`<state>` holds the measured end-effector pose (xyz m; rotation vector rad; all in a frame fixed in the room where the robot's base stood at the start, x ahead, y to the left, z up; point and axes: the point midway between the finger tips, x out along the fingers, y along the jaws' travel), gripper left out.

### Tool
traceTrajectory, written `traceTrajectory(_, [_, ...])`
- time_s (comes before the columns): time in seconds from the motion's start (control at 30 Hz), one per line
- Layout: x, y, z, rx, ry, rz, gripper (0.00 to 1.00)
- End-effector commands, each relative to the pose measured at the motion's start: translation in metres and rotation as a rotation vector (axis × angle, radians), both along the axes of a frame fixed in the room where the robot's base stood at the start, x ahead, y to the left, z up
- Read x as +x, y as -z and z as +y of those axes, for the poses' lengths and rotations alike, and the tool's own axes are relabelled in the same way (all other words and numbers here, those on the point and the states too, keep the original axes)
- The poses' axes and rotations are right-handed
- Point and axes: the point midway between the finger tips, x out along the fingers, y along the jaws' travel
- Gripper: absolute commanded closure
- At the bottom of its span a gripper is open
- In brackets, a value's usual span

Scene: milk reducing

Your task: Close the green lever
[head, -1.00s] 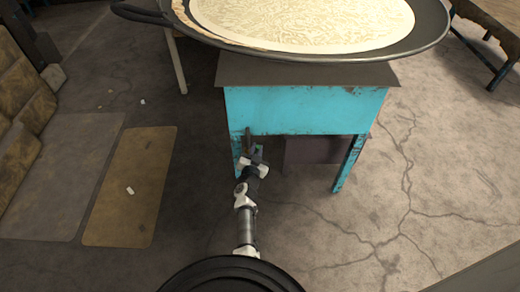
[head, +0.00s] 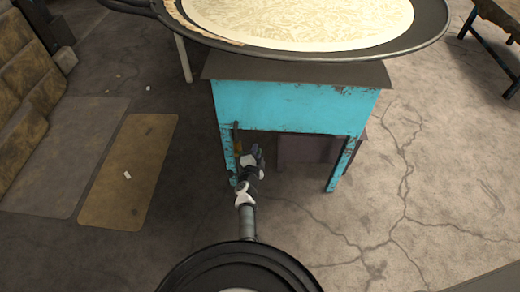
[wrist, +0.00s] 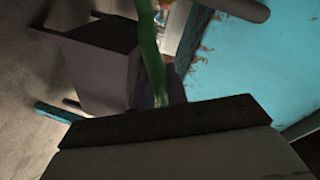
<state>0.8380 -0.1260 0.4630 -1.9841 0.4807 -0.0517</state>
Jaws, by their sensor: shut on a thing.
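The green lever (wrist: 149,50) shows in the wrist view as a blurred, slim, upright bar. Its lower end runs down behind the dark edge of my gripper (wrist: 163,106). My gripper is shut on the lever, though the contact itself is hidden. In the head view, my gripper (head: 256,152) is under the front left of the turquoise stand (head: 290,103), beside its left front leg. I cannot make out the lever there; my gripper and wrist cover that spot.
A large black pan (head: 433,30) with a pale, milky content sits on the stand. A dark box (head: 300,150) is beneath the stand. A brown mat (head: 128,170) lies on the floor at the left.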

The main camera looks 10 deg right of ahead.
Motion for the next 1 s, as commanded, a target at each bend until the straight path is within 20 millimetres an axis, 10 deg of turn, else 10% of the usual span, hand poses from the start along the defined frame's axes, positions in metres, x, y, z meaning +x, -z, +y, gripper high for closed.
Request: traceTrajectory(1.0, [-0.003,0.045,-0.006,0.470,0.001,-0.134,1.00])
